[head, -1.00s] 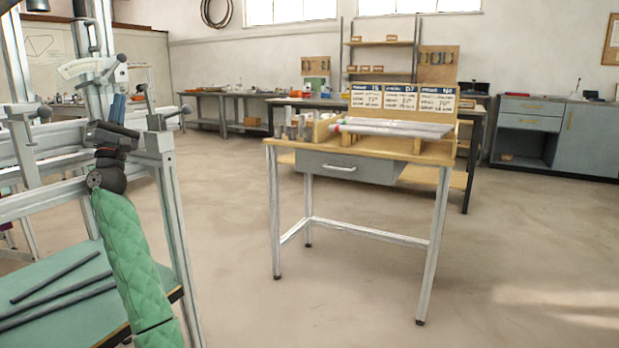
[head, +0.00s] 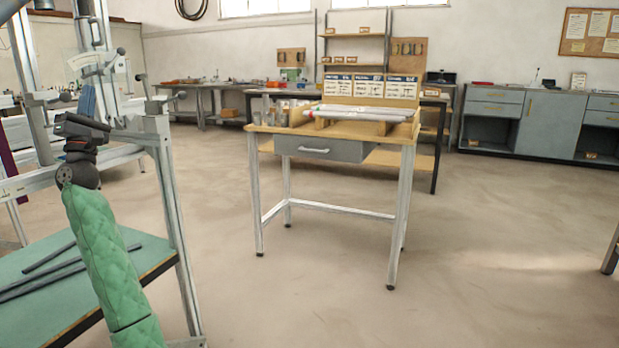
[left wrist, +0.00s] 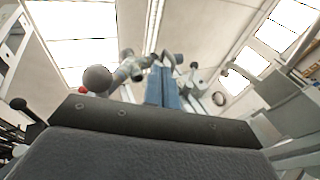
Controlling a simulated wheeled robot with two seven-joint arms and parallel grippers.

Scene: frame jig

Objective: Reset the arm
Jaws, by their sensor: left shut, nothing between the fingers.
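My left arm comes up from the bottom left of the head view in a green padded sleeve. Its left gripper (head: 88,101) points upward with its blue fingers together and nothing between them. The fingers also show in the left wrist view (left wrist: 163,88), pointing up toward the ceiling. The gripper is in front of or beside the grey metal frame jig (head: 170,210); whether they touch I cannot tell. My right gripper is in neither view.
The jig has a green shelf (head: 120,262) with dark rods (head: 58,272). A small workbench (head: 390,150) with a drawer stands in the middle, bearing pale tubes (head: 365,112) and label cards. Grey cabinets (head: 545,122) line the back right. The floor between is clear.

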